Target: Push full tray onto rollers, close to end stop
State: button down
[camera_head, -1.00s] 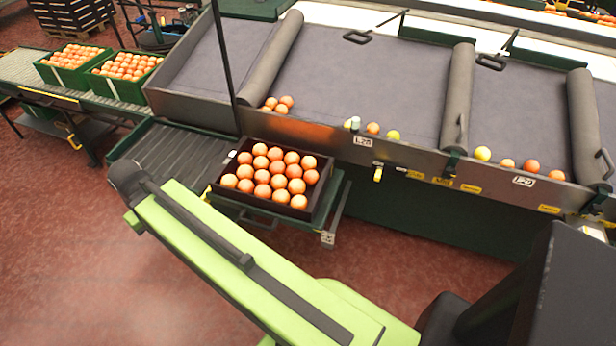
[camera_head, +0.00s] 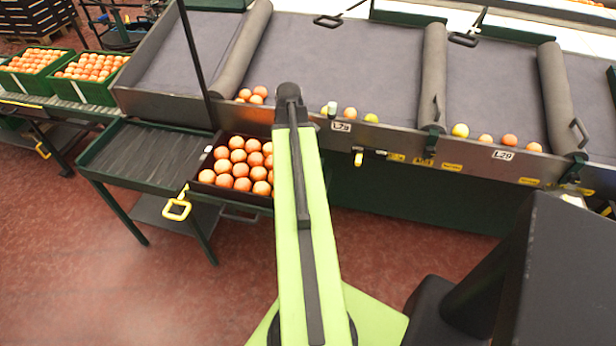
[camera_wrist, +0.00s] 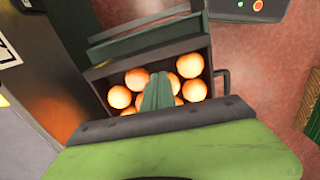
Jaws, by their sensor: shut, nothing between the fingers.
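The full tray is a dark box of oranges; its front wall (camera_head: 228,191) shows in the head view, just right of the rollers. My arm hides its right end. In the wrist view its dark rim (camera_wrist: 98,73) surrounds several oranges. The rollers (camera_head: 150,152) form a bare dark bed in a green frame. I cannot make out the end stop clearly. My gripper (camera_wrist: 160,78) is shut and empty, with its fingers in front of the tray's oranges in the wrist view. Whether it touches the tray is unclear. In the head view my arm hides the gripper.
A sloped grey sorting table (camera_head: 350,65) with loose fruit runs behind the tray. A yellow handle (camera_head: 177,209) hangs at the roller frame's front right corner. Green crates of oranges (camera_head: 92,72) stand on a conveyor at the far left. Red floor lies open in front.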

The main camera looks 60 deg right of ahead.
jog(key=s+d, duration=0.6)
jog(key=s, duration=0.2)
jog(key=shift+n, duration=0.3)
jog(key=w+f+b, duration=0.1)
jog(key=f+b, duration=0.2)
jog(key=w+f+b, duration=0.1)
jog(key=f+b, duration=0.2)
jog(key=f, duration=0.1)
jog(key=w+a+f+b, duration=0.1)
jog(key=f+b, duration=0.2)
jog(key=b, duration=0.1)
jog(key=shift+w+a+f, duration=0.1)
jog(key=shift+w+f, duration=0.1)
jog(key=shift+w, duration=0.2)
jog(key=shift+w+a, duration=0.1)
jog(key=shift+w, duration=0.15)
